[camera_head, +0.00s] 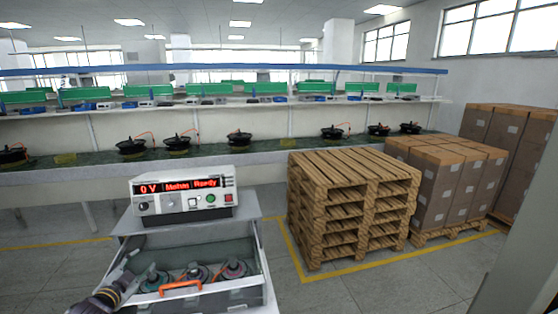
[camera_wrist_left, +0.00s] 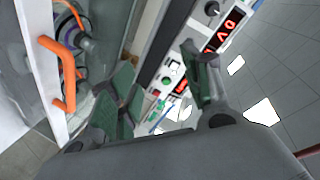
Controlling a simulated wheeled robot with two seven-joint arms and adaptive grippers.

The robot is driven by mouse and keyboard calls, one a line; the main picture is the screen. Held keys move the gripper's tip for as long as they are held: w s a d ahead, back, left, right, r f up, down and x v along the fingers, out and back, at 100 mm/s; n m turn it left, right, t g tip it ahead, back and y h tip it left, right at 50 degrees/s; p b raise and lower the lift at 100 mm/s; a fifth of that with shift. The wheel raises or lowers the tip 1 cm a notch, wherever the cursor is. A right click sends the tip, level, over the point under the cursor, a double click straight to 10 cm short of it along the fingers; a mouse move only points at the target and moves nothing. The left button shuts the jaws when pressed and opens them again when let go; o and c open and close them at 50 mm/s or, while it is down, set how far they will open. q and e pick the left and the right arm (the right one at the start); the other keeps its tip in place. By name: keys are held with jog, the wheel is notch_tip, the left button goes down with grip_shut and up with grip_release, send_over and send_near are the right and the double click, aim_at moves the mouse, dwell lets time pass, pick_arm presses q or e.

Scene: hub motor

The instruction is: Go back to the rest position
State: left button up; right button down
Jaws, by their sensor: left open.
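My left gripper (camera_head: 141,268) is at the lower left in the head view, over the left front part of an open drawer. In the left wrist view its two green-padded fingers (camera_wrist_left: 165,80) stand apart with nothing held between them. The drawer (camera_head: 255,262) has an orange handle (camera_head: 180,287), and several round motors (camera_head: 234,269) lie in it. The handle also shows at the left of the wrist view (camera_wrist_left: 68,75), apart from the fingers. My right gripper is not in view.
A tester (camera_head: 183,196) with a red "0 V Mohm Ready" display stands on the cabinet above the drawer. A long bench (camera_head: 75,172) with several motors runs behind. Stacked wooden pallets (camera_head: 350,205) and boxes (camera_head: 450,180) stand right. Grey floor (camera_head: 375,285) is clear in front of them.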

pick_arm(q)
jog(key=s+d+f+n+g, duration=0.4)
jog(key=s+d+f+g, duration=0.2)
jog(key=s+d+f, duration=0.7)
jog(key=s+d+n+g+h, duration=0.1)
jog(key=s+d+g, duration=0.25)
jog(key=s, duration=0.45)
jog(key=s+d+n+g, duration=0.1)
jog(key=s+d+g, duration=0.1)
jog(key=s+d, duration=0.45)
jog(key=s+a+f+g, duration=0.1)
jog(key=s+f, duration=0.1)
jog(key=f, duration=1.5)
jog(key=s+f+g, duration=0.1)
jog(key=s+f, duration=0.1)
jog(key=f, duration=1.4)
jog(key=s+a+f, duration=0.2)
jog(key=s+f, duration=0.8)
jog(key=s, duration=0.1)
jog(key=s+a+f, duration=0.2)
jog(key=s+f, duration=0.8)
jog(key=s, duration=0.1)
jog(key=shift+a+f+g, duration=0.15)
jog(key=shift+f+g, duration=0.05)
jog(key=shift+g, duration=0.25)
